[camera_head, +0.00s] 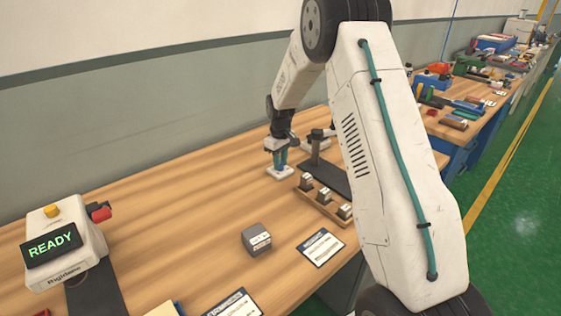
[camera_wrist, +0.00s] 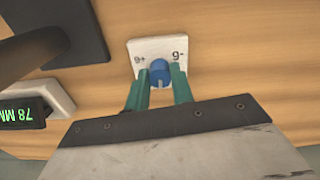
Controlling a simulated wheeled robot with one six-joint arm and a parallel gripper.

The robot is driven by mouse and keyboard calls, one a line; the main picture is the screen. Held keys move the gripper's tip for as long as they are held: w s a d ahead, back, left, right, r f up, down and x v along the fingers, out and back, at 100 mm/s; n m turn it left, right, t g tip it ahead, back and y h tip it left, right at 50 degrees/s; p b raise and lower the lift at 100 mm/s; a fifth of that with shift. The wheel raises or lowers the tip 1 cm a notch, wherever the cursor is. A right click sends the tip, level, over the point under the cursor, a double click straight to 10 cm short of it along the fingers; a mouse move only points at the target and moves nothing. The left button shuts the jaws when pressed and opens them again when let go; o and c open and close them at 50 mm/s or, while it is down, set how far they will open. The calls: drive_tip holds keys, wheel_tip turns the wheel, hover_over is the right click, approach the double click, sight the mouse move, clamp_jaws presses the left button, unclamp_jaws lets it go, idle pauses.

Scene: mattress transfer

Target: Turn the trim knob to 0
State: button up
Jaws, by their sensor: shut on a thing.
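The blue trim knob (camera_wrist: 159,76) sits on a small white plate (camera_wrist: 146,50) in the wrist view. A pale mark on the knob points toward the bottom of the picture. The plate carries upside-down labels, seemingly +6 at left and -6 at right. My gripper (camera_wrist: 161,73) has its two teal fingers on either side of the knob, shut on it. In the head view my gripper (camera_head: 280,160) reaches down to the white plate (camera_head: 285,173) on the bench; the knob is mostly hidden there between the fingers.
A device with a green readout (camera_wrist: 22,113), seemingly 78 MM, stands left of the plate in the wrist view. A dark post (camera_head: 316,148) stands close right of my gripper. A READY display unit (camera_head: 52,246) is at far left. The bench (camera_head: 150,195) between is clear.

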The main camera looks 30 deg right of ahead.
drive_tip(key=shift+w+r+n, duration=0.1)
drive_tip(key=shift+n, duration=0.3)
drive_tip(key=o, duration=1)
wheel_tip(320, 180, up, 8)
drive_tip(key=shift+f, duration=0.1)
idle(0.4)
